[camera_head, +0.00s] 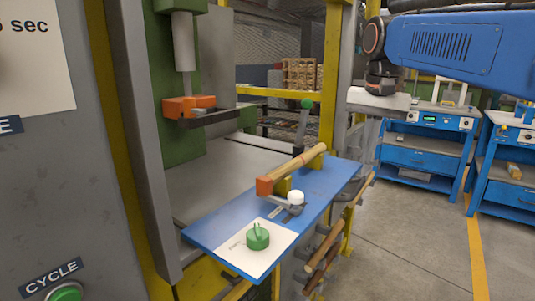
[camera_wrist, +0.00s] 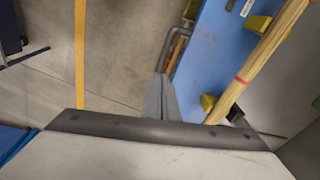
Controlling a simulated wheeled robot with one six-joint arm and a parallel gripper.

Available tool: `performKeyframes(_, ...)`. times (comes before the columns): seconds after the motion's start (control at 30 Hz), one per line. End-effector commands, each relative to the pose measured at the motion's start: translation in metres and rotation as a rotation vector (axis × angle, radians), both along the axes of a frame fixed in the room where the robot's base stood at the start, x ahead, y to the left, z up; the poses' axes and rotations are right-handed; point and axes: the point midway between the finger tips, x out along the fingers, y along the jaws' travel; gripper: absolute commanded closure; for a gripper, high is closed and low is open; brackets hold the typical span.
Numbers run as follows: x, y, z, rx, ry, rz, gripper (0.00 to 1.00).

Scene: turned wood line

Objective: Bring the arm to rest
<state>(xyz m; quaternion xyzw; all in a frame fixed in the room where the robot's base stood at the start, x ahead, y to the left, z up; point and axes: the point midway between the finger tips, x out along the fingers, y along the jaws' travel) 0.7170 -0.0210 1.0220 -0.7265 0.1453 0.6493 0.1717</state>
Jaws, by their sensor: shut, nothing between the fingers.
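My blue arm (camera_head: 455,48) reaches in from the upper right of the head view. Its wrist bends down to my gripper (camera_head: 368,145), which hangs just right of the blue shelf's far end. In the wrist view my gripper (camera_wrist: 161,85) shows as grey fingers shut together, with nothing between them. The fingers appear beside the edge of the blue shelf (camera_wrist: 207,55), apart from the wooden rod. Whether they touch the shelf's edge I cannot tell.
More rods (camera_head: 322,249) sit below. Blue workbenches (camera_head: 425,145) stand behind; the floor (camera_head: 420,240) at right is clear.

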Motion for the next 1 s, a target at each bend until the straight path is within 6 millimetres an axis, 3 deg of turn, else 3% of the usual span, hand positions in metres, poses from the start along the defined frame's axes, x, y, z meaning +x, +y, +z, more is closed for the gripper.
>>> performKeyframes(0.03,-0.016,-0.005,-0.009,-0.002,-0.015,0.020,1.00)
performKeyframes(0.37,-0.098,-0.027,-0.086,-0.029,-0.123,0.178,1.00)
performKeyframes(0.7,-0.180,-0.043,-0.187,-0.083,-0.230,0.337,1.00)
performKeyframes(0.9,-0.214,-0.047,-0.238,-0.115,-0.277,0.408,1.00)
performKeyframes(1.0,-0.223,-0.049,-0.253,-0.126,-0.289,0.429,1.00)
